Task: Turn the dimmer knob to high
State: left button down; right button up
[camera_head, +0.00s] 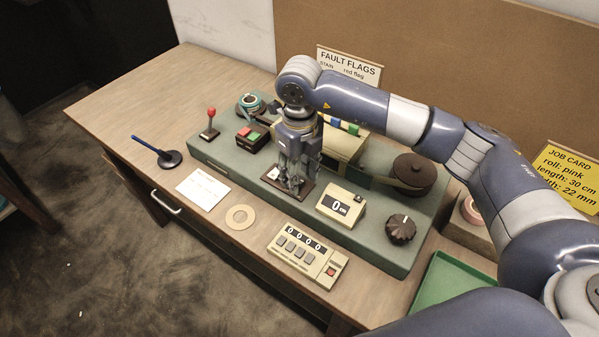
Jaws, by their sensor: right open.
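A dark brown fluted knob (401,228) with a pale pointer mark stands at the right front of the green machine base (372,255). No dimmer label is legible on it. My right gripper (291,186) points down over a dark plate (303,190) with a pale label, at the middle of the base. It is open, well to the left of the fluted knob, and hides most of what is on that plate. I cannot tell whether its fingers touch anything there. My left gripper is not in view.
A display reading 0 (341,204) stands between gripper and fluted knob. A dark round drum (414,172) is behind the knob. A red-topped lever (210,125) and red-green buttons (252,137) are left. A counter (307,255) and green tray (455,285) are in front.

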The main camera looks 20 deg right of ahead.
aim_at(300, 179)
notch_tip(300, 179, up, 12)
jog(key=shift+f, duration=0.15)
dwell(0.6)
